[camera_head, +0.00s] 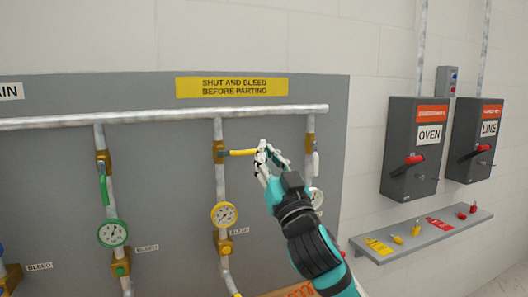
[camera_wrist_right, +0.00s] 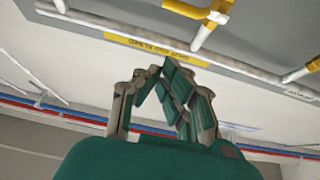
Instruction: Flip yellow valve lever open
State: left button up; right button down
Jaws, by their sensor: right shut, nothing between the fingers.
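The yellow valve lever (camera_head: 243,153) points sideways to the right from its brass valve body (camera_head: 219,152) on a vertical pipe, square to that pipe. My right gripper (camera_head: 263,151) is shut and empty at the lever's free end; I cannot tell whether it touches. In the right wrist view the shut fingertips (camera_wrist_right: 160,68) meet, and the yellow lever (camera_wrist_right: 187,9) shows above and beyond them. My left gripper is not in view.
A yellow-rimmed gauge (camera_head: 224,215) sits below on the same pipe. A green lever (camera_head: 103,188) hangs along the pipe to the left. A white-handled valve (camera_head: 315,164) is just right of my gripper. A shelf (camera_head: 420,234) with tags and locks juts from the wall at right.

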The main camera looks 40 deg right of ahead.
aim_at(246, 153)
jog(key=r+p+x, duration=0.1)
jog(key=p+x, duration=0.3)
jog(key=x, duration=0.4)
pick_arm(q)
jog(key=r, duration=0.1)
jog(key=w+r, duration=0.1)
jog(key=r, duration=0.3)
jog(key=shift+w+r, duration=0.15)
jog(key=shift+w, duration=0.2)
pick_arm(e)
jog(key=f, duration=0.4)
jog(key=shift+w+f, duration=0.3)
jog(key=shift+w, duration=0.05)
jog(key=shift+d, duration=0.1)
